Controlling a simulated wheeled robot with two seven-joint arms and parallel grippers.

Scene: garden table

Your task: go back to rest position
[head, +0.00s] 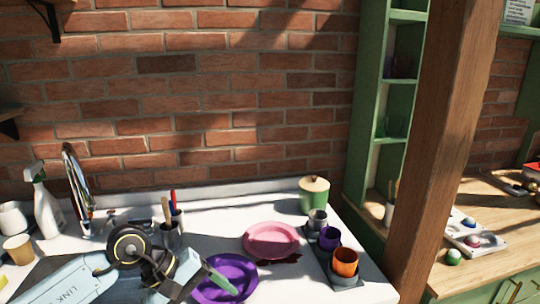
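My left arm comes in from the lower left over the white table. Its end, with my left gripper (205,278), is at the bottom of the head view, in front of the purple plate (241,268). A slim grey-green piece reaches from it over the plate; I cannot tell whether this is a finger or something held. The fingertips are not clear enough to show open or shut. My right gripper and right arm are not in view.
A pink plate (271,239) lies behind the purple one. A dark tray (345,281) holds grey, purple and orange cups at the right. A green lidded jar (314,197), utensil holder (170,236), spray bottle (44,206) and tan cup (18,249) stand around. A wooden post (440,150) rises at right.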

